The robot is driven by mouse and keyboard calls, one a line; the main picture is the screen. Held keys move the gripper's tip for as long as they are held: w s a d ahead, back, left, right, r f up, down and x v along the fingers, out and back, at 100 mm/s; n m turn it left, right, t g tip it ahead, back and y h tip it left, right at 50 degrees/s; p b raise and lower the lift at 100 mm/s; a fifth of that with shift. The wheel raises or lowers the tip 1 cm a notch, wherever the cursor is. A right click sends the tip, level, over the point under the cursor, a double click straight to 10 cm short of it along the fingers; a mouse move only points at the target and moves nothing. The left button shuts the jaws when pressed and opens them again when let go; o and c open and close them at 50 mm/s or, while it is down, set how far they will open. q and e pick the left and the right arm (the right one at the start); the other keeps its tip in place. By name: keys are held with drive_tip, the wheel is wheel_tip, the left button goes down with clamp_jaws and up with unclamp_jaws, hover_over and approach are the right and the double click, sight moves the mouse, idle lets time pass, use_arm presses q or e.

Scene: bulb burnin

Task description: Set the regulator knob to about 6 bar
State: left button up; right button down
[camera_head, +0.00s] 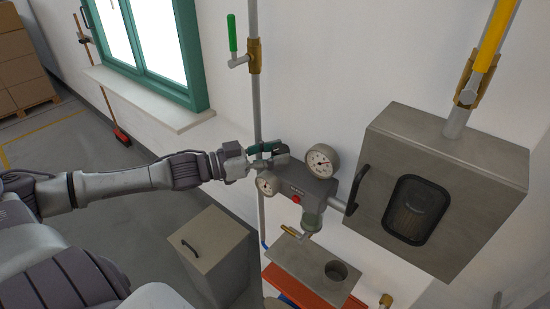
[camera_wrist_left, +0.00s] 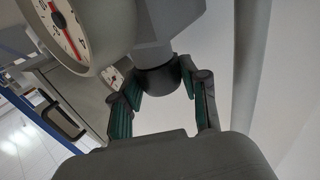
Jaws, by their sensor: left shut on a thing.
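The regulator (camera_head: 297,178) is a grey body on the pipework, with a large round gauge (camera_head: 322,161) and a smaller gauge (camera_head: 267,184). The large gauge shows a red needle, but its value is too small to read. My left gripper (camera_head: 268,153) reaches the top of the regulator from the left, its green-padded fingers around the knob. In the left wrist view, the dark round knob (camera_wrist_left: 158,79) sits between the fingers, which are shut on it. In the head view the fingers mostly hide the knob. My right gripper is not in view.
A grey metal box (camera_head: 440,165) with a dark window hangs at right. A green-handled valve (camera_head: 234,40) is on the pipe above. Below are a shelf (camera_head: 300,268) with a cup and a box (camera_head: 212,245) with a handle. A window (camera_head: 140,45) is at left.

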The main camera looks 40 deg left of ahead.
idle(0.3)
use_arm(q)
drive_tip(key=o, duration=1.1)
drive_tip(key=shift+w, duration=0.1)
drive_tip(key=shift+o, duration=0.2)
drive_tip(key=shift+s+a+f, duration=0.2)
drive_tip(key=shift+s+a, duration=0.25)
drive_tip(key=shift+s, duration=0.15)
drive_tip(key=v, duration=0.6)
drive_tip(key=shift+r, duration=0.2)
drive_tip(key=shift+w+a, duration=0.1)
